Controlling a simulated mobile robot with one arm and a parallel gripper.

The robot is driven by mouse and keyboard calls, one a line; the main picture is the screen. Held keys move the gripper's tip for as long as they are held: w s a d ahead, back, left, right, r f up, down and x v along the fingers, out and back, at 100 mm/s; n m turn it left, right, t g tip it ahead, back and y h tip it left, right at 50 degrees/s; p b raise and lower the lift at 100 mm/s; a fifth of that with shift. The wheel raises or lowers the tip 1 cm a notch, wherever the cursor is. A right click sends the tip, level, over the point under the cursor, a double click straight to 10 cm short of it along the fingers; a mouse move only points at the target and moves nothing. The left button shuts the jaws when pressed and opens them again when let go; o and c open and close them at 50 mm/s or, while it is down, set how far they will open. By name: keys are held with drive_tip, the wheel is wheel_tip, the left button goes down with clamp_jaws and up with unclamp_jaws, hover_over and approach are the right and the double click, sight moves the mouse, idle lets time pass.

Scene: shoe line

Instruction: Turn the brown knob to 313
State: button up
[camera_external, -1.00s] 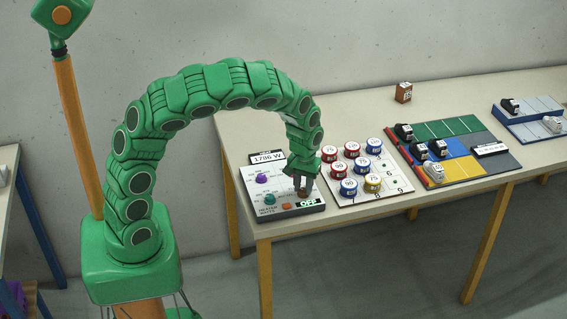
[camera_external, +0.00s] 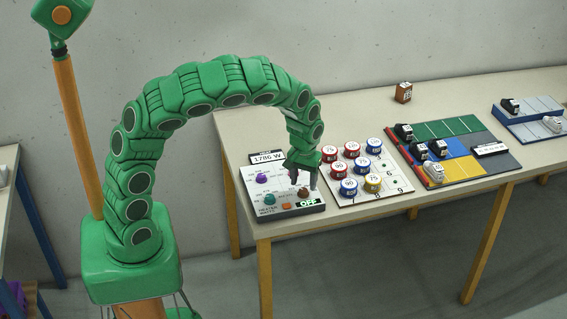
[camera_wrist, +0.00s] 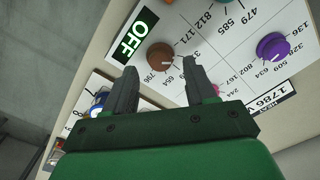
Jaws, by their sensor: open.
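The brown knob (camera_external: 303,192) sits on the front right of a light control panel (camera_external: 250,207). In the wrist view the brown knob (camera_wrist: 160,56) shows a white mark on its right side, with printed numbers around it. The exact number it points to is hard to read. My gripper (camera_external: 303,183) is just above the knob. In the wrist view my gripper (camera_wrist: 158,70) is open, its fingertips to either side of the knob and apart from it. The panel's display (camera_external: 268,158) reads 1786 W. A sign (camera_external: 307,203) beside the knob reads OFF.
The panel also has a purple knob (camera_external: 262,178), a teal knob (camera_external: 269,199) and an orange button (camera_external: 287,206). A board of numbered round tins (camera_external: 350,170) stands close on the right. Coloured trays with small shoes are farther right.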

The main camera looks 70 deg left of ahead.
sight(302, 190)
wheel_tip(302, 190, up, 5)
drive_tip(key=shift+f, duration=0.1)
drive_tip(key=shift+r, duration=0.35)
drive_tip(key=s+d+r+m, duration=0.3)
drive_tip(key=s+r, duration=0.1)
drive_tip(key=s, duration=0.8)
drive_tip(key=s+d+r+m+g, duration=0.1)
drive_tip(key=s+d+r+m, duration=0.2)
drive_tip(key=s, duration=0.9)
drive_tip(key=s+d+r+m, duration=0.3)
drive_tip(key=s+r+m, duration=0.1)
drive_tip(key=s, duration=0.9)
drive_tip(key=shift+d+r+g, duration=0.25)
drive_tip(key=shift+r+g, duration=0.15)
drive_tip(key=shift+r, duration=0.45)
